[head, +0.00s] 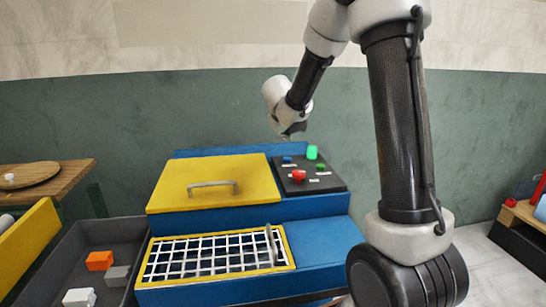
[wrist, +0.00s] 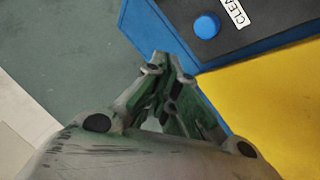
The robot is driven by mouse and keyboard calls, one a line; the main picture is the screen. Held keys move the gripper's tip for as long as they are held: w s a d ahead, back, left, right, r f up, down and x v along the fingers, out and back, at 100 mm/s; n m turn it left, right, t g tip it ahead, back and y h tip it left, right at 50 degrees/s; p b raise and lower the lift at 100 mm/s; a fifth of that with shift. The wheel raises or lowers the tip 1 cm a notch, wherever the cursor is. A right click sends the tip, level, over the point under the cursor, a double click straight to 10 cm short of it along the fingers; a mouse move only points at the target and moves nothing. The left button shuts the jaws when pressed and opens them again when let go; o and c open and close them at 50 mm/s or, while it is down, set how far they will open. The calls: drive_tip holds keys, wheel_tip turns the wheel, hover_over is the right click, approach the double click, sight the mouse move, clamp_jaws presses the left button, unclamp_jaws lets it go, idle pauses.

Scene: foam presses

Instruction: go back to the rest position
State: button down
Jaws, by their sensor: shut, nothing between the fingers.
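My gripper (head: 291,132) is raised above the back of the blue press, behind the dark control panel (head: 333,184). In the wrist view my gripper (wrist: 170,62) is shut with its fingertips together and nothing between them. Below it in that view are the blue body edge, the yellow lid (wrist: 275,110) and a blue button (wrist: 206,25) beside a partly cut-off label reading "CLEA". My gripper appears apart from the press.
The press has a closed yellow lid (head: 215,176) with a handle and a white grid (head: 205,256) in front. The panel carries a red button (head: 298,175) and a lit green lamp (head: 312,152). A grey bin (head: 62,255) with several blocks stands left.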

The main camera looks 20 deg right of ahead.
drive_tip(key=shift+d+n, duration=0.1)
drive_tip(key=shift+n, duration=0.3)
drive_tip(key=shift+n+g+h, duration=0.3)
drive_tip(key=shift+g+h, duration=0.3)
drive_tip(key=shift+g, duration=0.1)
drive_tip(key=s+d, duration=0.1)
drive_tip(key=d, duration=0.1)
drive_tip(key=s+d+f, duration=0.1)
drive_tip(key=s+d, duration=0.1)
drive_tip(key=shift+g+h, duration=0.4)
drive_tip(key=shift+g, duration=0.3)
drive_tip(key=s+d, duration=0.1)
drive_tip(key=s, duration=0.1)
drive_tip(key=s+d, duration=0.1)
drive_tip(key=s, duration=0.1)
drive_tip(key=shift+d, duration=0.3)
drive_tip(key=s+r+m+g+y, duration=0.3)
drive_tip(key=s+g, duration=0.1)
drive_tip(key=s, duration=1.9)
drive_tip(key=s+a+r+m+t+y, duration=0.1)
drive_tip(key=s+a+r+t+y, duration=0.2)
drive_tip(key=s+a, duration=0.5)
drive_tip(key=s+r, duration=0.1)
drive_tip(key=s, duration=0.1)
drive_tip(key=shift+s+a+y, duration=0.3)
drive_tip(key=shift+s, duration=0.05)
